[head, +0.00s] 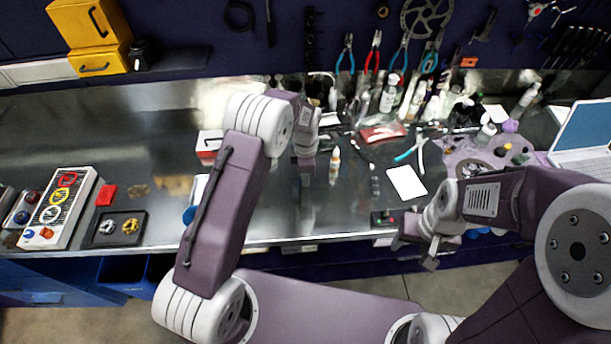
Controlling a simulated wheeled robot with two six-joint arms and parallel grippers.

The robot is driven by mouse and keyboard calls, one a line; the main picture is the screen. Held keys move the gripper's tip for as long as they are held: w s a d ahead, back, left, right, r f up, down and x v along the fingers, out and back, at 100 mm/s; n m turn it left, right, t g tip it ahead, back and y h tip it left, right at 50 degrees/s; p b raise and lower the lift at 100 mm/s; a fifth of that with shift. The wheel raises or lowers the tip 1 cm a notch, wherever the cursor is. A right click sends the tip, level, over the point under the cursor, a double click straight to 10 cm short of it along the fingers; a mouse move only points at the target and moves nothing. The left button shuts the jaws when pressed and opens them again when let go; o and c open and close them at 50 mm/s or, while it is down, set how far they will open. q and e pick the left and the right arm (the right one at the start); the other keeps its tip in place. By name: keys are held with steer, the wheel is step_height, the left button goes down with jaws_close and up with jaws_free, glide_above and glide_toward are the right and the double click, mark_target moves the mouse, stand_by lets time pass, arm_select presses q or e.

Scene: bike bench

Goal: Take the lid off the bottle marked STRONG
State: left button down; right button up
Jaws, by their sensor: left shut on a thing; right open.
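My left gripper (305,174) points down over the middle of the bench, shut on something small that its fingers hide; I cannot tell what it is. A small white bottle with an orange top (334,165) stands just to its right, apart from it. A white bottle (389,95) stands among several others at the back of the bench. No label is readable, so I cannot tell which bottle is marked STRONG. My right gripper (421,256) is open and empty at the bench's front edge, low on the right.
Tools and bottles crowd the bench's back right. A case with coloured rings (58,208) and a black tray (118,228) lie left. The left-centre bench top (130,140) is mostly clear.

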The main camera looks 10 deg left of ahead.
arm_select(q)
steer(key=c, duration=1.4)
jaws_free()
steer(key=shift+f, duration=0.1)
steer(key=shift+r, duration=0.55)
step_height(320, 180, up, 11)
steer(key=b, duration=0.1)
steer(key=s+a+f+m, duration=0.1)
steer(key=s+a+m, duration=0.2)
steer(key=s+m, duration=0.7)
steer(key=s+a+f+m+t, duration=0.1)
steer(key=s+a+f+m, duration=0.1)
steer(key=s+m, duration=0.8)
steer(key=shift+s+a+f+m, duration=0.2)
steer(key=shift+s+a+m, duration=0.1)
steer(key=shift+s+a, duration=0.45)
